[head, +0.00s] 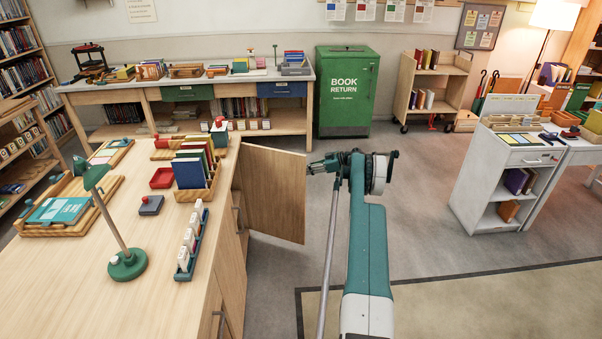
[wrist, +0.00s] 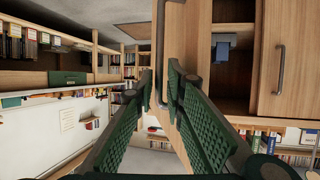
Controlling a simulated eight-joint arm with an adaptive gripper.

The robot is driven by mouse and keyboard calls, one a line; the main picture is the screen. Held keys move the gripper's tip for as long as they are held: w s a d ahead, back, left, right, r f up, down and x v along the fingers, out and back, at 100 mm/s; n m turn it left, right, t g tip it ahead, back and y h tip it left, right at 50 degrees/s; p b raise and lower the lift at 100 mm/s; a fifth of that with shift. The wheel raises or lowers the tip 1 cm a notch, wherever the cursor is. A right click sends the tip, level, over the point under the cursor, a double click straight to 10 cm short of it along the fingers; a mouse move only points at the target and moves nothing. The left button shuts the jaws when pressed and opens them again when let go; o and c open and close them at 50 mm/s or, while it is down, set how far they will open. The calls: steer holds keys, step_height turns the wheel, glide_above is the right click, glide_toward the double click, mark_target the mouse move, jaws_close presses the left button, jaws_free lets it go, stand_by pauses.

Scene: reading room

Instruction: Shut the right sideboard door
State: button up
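The sideboard (head: 150,270) fills the lower left of the head view. Its right door (head: 275,190) is a plain wooden panel that stands wide open, swung out from the far end. My gripper (head: 318,166) is at the door's free outer edge, near its upper part. In the wrist view my gripper (wrist: 163,88) has its two green ribbed fingers apart, with the open door (wrist: 185,35) just beyond them. I cannot tell whether a finger touches the door. The open compartment (wrist: 230,75) shows a grey-blue item inside. A closed door (wrist: 265,75) with a dark handle is beside it.
On the sideboard top stand a green lamp (head: 126,263), a book rack (head: 199,170) and a stamp rack (head: 190,245). A green book return bin (head: 346,92) stands behind. A white cabinet (head: 500,180) is at right. The floor (head: 430,235) between is clear.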

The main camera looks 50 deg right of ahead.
steer(key=shift+x, duration=1.2)
jaws_close()
steer(key=shift+s+a, duration=0.1)
steer(key=shift+a, duration=0.05)
